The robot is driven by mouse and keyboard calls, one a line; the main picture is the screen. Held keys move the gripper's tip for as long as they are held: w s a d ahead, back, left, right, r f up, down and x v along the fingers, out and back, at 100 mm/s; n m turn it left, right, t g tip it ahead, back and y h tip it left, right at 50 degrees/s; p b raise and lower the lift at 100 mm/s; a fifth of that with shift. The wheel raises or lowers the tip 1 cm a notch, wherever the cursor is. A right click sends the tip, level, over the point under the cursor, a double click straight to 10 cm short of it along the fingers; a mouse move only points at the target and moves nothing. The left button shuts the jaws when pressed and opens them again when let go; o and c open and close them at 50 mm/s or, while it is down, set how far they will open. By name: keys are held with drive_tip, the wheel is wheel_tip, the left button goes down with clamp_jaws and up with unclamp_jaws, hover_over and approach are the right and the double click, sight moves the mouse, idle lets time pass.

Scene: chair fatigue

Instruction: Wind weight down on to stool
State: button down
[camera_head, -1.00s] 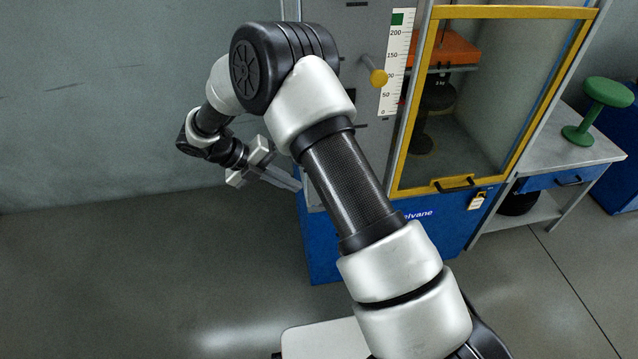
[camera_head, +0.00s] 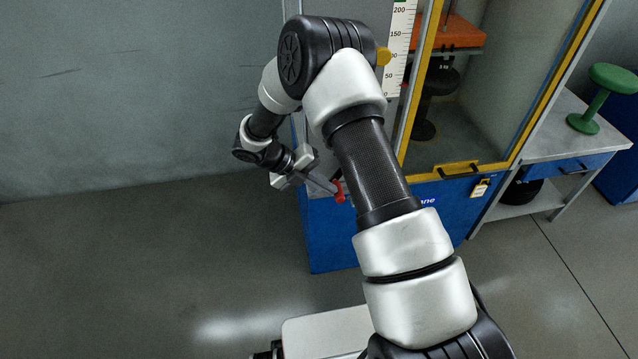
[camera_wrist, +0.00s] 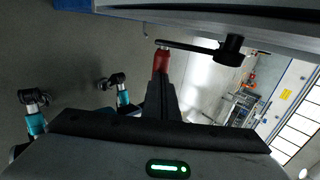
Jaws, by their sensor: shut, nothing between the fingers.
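A black crank arm (camera_wrist: 190,46) with a red handle (camera_wrist: 161,60) shows in the wrist view, its hub (camera_wrist: 231,50) to the right. The red handle also shows in the head view (camera_head: 340,191). My gripper (camera_head: 328,186) is shut with nothing between its fingers; its tips are at the red handle, and I cannot tell whether they touch. Behind the yellow-framed door, an orange block (camera_head: 456,36) hangs above a dark, stool-like shape (camera_head: 425,128). A dark disc with a kg label (camera_head: 443,75) sits between them; its contact with the stool is unclear.
The rig's blue base (camera_head: 335,240) stands beside my arm. A bench (camera_head: 555,140) with a green stool (camera_head: 598,98) is at right. Floor at left is clear.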

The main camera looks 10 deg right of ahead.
drive_tip(key=shift+f, duration=0.2)
idle(0.3)
drive_tip(key=d+f+h+b, duration=0.2)
drive_tip(key=h+b, duration=0.1)
drive_tip(key=shift+f+h, duration=0.3)
drive_tip(key=shift+f, duration=0.1)
drive_tip(key=shift+d+f+h+b, duration=0.45)
drive_tip(key=shift+d+h+b, duration=0.35)
drive_tip(key=shift+h+b, duration=0.25)
drive_tip(key=shift+d+h, duration=0.25)
drive_tip(key=shift+h, duration=0.1)
drive_tip(key=shift+d, duration=0.1)
drive_tip(key=shift+r, duration=0.1)
